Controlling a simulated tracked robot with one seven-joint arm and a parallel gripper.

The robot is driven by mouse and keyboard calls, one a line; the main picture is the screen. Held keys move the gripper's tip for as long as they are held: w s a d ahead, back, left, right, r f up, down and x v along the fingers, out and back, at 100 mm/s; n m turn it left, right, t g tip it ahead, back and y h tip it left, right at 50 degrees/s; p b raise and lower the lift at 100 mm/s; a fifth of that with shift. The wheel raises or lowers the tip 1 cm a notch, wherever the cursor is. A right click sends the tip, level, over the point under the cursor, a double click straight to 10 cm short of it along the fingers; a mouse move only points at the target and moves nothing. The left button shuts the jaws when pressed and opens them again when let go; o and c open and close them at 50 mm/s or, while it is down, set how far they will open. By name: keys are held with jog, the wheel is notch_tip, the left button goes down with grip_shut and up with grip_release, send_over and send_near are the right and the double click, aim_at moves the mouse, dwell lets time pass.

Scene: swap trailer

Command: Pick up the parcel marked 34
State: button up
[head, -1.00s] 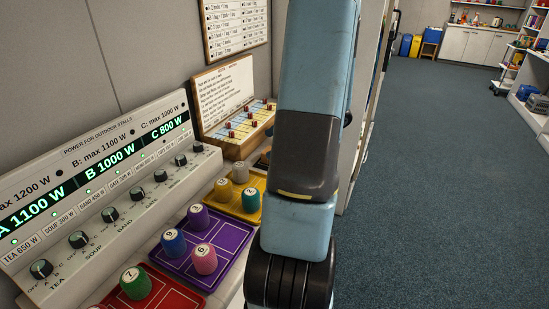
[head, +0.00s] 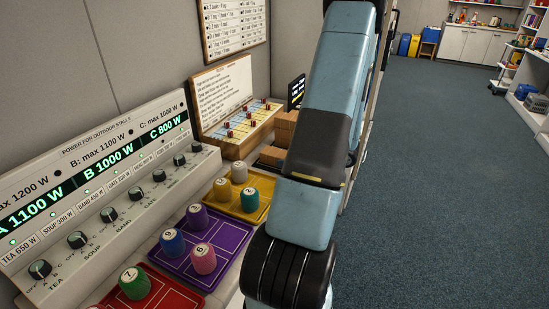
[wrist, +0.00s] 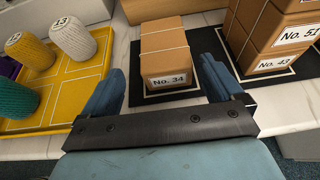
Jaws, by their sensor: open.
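The parcel marked No. 34 (wrist: 167,58) is a brown box with white string and a white label on its front face. It stands on a dark mat (wrist: 148,97) on the pale counter, in the upper middle of the wrist view. My gripper (wrist: 160,80) is open, with one blue finger on each side of the parcel's near end in the picture. Whether the fingers touch it or are still above it I cannot tell. In the head view my arm hides the gripper, and brown parcels (head: 284,130) show partly beside it.
To the right in the wrist view stand stacked parcels No. 51 (wrist: 286,28) and No. 43 (wrist: 268,62) on another dark mat. To the left is a yellow tray (wrist: 74,88) with several knitted cylinders. The counter's front edge is close below.

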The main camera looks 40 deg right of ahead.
aim_at(275, 156)
jog(key=shift+d+x, duration=0.15)
jog(key=shift+x, duration=1.55)
jog(key=shift+d+x, duration=0.15)
jog(key=shift+x, duration=1.55)
jog(key=shift+w+r, duration=0.1)
jog(key=shift+w, duration=0.05)
jog(key=shift+c, duration=0.3)
jog(key=c, duration=1.1)
